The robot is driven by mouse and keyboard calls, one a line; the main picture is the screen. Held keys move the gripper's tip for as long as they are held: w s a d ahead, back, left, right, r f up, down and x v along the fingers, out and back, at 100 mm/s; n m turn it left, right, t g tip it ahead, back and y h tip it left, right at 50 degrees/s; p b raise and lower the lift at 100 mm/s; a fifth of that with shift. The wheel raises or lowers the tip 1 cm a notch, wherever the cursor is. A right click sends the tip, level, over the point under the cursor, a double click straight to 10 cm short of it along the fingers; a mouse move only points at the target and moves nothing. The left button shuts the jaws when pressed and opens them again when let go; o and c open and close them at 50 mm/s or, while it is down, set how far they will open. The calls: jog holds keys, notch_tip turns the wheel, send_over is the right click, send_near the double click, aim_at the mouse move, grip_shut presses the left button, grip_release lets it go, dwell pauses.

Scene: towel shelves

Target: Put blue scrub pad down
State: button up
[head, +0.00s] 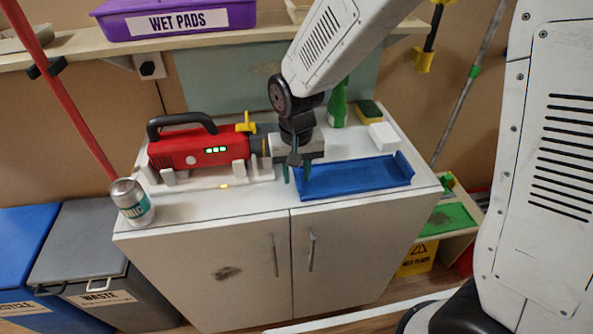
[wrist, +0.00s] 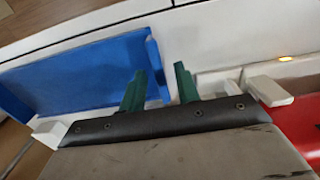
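I see no separate blue scrub pad in either view. A blue shallow tray (head: 360,178) lies on the white cabinet top, and it fills the upper left of the wrist view (wrist: 75,75). My gripper (head: 296,172) points down at the tray's left end. Its two green fingers (wrist: 160,88) stand apart with nothing visible between them except the tray's end wall and white surface behind. Whether the fingertips touch the tray cannot be told. A yellow and dark green sponge (head: 369,111) lies at the back right of the cabinet top.
The white cabinet (head: 240,245) also carries a red machine (head: 190,150) left of my gripper, a can (head: 131,202) at the left corner, a green bottle (head: 338,105) and a white block (head: 383,136). A shelf above holds a purple bin (head: 230,15).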

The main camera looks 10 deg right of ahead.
notch_tip(320, 180, up, 12)
jog(key=shift+r, duration=0.2)
dwell(0.4)
jog(key=s+d+r, duration=0.3)
jog(key=s+d, duration=0.5)
jog(key=s, duration=0.3)
jog(key=s+d+r+t, duration=0.1)
jog(key=s+d+r, duration=0.2)
jog(key=s+d, duration=0.6)
jog(key=shift+s+r, duration=0.25)
jog(key=shift+s, duration=0.85)
